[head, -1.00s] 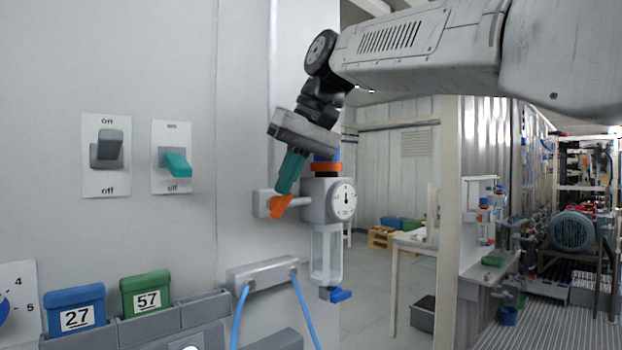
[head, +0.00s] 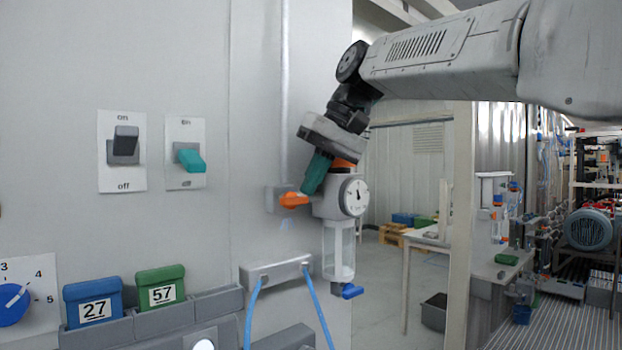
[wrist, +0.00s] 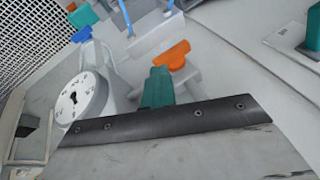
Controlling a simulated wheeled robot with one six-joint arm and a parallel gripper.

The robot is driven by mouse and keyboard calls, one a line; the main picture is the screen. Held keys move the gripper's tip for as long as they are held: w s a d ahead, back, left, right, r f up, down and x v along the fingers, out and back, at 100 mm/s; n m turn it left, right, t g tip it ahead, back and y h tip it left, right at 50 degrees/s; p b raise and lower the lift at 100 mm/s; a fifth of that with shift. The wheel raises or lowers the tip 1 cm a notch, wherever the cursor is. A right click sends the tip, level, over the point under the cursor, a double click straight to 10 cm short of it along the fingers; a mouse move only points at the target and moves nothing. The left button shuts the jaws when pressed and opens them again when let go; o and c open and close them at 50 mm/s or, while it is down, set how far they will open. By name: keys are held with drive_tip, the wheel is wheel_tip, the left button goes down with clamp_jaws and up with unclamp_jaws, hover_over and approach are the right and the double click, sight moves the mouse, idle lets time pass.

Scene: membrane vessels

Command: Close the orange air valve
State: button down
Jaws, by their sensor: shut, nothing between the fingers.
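The orange air valve handle (head: 293,199) sits on the pipe to the left of the round white gauge (head: 355,197). It lies nearly level in the head view, its free end pointing left. In the wrist view the orange handle (wrist: 173,55) shows just beyond my fingertips. My gripper (head: 308,191) has teal fingers, shut with nothing between them, pointing down at the handle's right end. In the wrist view my gripper (wrist: 158,72) is close to the handle; I cannot tell whether they touch. The fingers hide part of the pipe and valve body.
A clear filter bowl (head: 339,250) with a blue drain tap (head: 352,291) hangs below the gauge. A grey block (head: 276,271) with two blue hoses is below left. Two wall switches (head: 122,150) (head: 186,158) are further left. Open room lies right of the panel edge.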

drive_tip(key=shift+w+d+f, duration=0.1)
drive_tip(key=shift+d+f, duration=0.05)
drive_tip(key=shift+f, duration=0.25)
drive_tip(key=shift+r, duration=0.1)
drive_tip(key=w+d+r, duration=0.2)
drive_tip(key=d+r, duration=0.6)
drive_tip(key=r, duration=0.3)
drive_tip(key=s+d+f+m+h, duration=0.1)
drive_tip(key=s+d+f, duration=0.3)
drive_tip(key=s+f, duration=0.6)
drive_tip(key=s+d+f+m+h, duration=0.2)
drive_tip(key=s+d+f, duration=0.3)
drive_tip(key=s+f, duration=0.6)
drive_tip(key=s+d+f+m+h, duration=0.1)
drive_tip(key=s+d+f, duration=0.3)
drive_tip(key=s+f, duration=0.7)
wheel_tip(320, 180, down, 8)
drive_tip(key=shift+d+f+m+h, duration=0.1)
drive_tip(key=shift+d+m+h, duration=0.25)
drive_tip(key=shift+h, duration=0.25)
